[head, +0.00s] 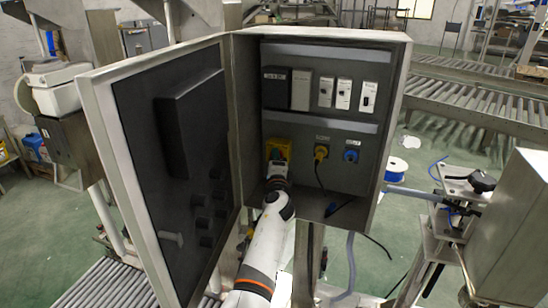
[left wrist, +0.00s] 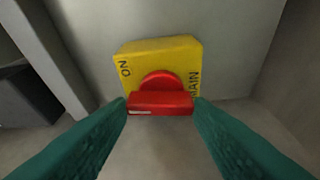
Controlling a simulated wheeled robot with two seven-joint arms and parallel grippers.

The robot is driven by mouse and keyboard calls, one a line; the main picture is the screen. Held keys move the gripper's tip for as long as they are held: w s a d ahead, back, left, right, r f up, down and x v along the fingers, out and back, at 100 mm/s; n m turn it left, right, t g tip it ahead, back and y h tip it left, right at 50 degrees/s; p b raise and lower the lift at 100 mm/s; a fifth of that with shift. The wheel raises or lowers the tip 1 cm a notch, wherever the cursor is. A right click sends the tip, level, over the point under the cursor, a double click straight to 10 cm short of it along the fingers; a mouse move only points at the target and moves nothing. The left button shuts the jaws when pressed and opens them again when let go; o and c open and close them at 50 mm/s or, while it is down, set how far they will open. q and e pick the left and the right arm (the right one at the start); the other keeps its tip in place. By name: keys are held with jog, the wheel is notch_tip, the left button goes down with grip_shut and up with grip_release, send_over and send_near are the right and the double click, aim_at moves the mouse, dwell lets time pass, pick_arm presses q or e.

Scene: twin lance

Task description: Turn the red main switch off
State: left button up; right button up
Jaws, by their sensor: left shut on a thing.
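The red main switch (left wrist: 160,98) sits on a yellow plate (left wrist: 185,48) in the left wrist view, marked "NO" at its left and "MAIN" at its right. Its red handle bar lies level across the picture. My left gripper (left wrist: 160,106) has its green fingertips at the two ends of the bar, shut on it. In the head view the yellow plate (head: 278,146) is at the lower left inside the open cabinet; my left arm reaches up to it, and my left gripper (head: 277,166) hides the red handle. My right gripper is not in view.
The cabinet (head: 390,130) has its door (head: 165,170) swung open at left, close to my arm. Right of the main switch are a yellow plug (head: 321,152) with a hanging cable and a blue socket (head: 351,156). Breakers (head: 343,93) sit above.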

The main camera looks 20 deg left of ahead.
pick_arm(q)
jog(key=shift+a+r+n+g+h+p, duration=0.15)
jog(key=shift+n+g+h+p, duration=0.35)
jog(key=shift+n+p, duration=0.8)
jog(key=shift+r+n+g+h+p, duration=0.15)
jog(key=shift+n+g+h+p, duration=0.3)
jog(key=shift+n+p, duration=0.9)
jog(key=shift+a+r+n+g+h+p, duration=0.15)
jog(key=shift+n+g+h+p, duration=0.3)
jog(key=shift+n+p, duration=0.85)
jog(key=shift+d+n, duration=0.1)
jog(key=shift+n, duration=0.35)
jog(key=o, duration=1)
jog(key=shift+w+f, duration=0.1)
jog(key=shift+f, duration=0.1)
